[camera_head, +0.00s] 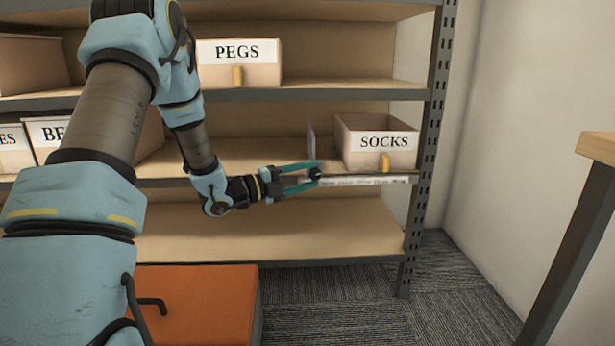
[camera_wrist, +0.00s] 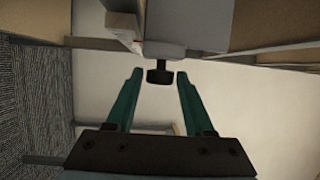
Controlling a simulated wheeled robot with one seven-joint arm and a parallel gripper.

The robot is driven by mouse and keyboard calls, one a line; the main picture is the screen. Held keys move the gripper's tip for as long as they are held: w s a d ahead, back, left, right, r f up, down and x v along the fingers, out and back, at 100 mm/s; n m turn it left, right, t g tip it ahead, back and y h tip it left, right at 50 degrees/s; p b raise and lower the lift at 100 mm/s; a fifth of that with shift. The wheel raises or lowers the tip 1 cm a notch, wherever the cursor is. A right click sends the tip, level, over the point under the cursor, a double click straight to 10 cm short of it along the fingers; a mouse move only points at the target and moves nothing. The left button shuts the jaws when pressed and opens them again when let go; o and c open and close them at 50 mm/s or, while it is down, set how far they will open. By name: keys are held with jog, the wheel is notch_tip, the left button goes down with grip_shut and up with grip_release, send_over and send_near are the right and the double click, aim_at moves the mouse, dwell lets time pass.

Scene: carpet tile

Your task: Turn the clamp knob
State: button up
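The clamp knob (camera_wrist: 160,76) is a small black knob below a grey block in the wrist view. It also shows as a dark spot between the fingers in the head view (camera_head: 315,174). My gripper (camera_wrist: 160,75) has its two teal fingers spread, one on each side of the knob, with small gaps visible. In the head view my gripper (camera_head: 316,173) reaches to the shelf's front edge, left of the SOCKS bin. A thin grey upright plate (camera_head: 311,143) stands just above the knob. The fingers hide part of the clamp in the head view.
The SOCKS bin (camera_head: 350,147) sits close right of the gripper on the middle shelf. A PEGS bin (camera_head: 268,75) is on the shelf above. A rack post (camera_head: 430,150) stands at right. An orange box (camera_head: 205,300) is below; the lower shelf (camera_head: 330,230) is bare.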

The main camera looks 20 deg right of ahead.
jog(key=shift+o, duration=1.1)
jog(key=s+a+p, duration=0.1)
jog(key=a+p, duration=0.2)
jog(key=a, duration=0.7)
jog(key=shift+a+f, duration=0.3)
jog(key=shift+a, duration=0.1)
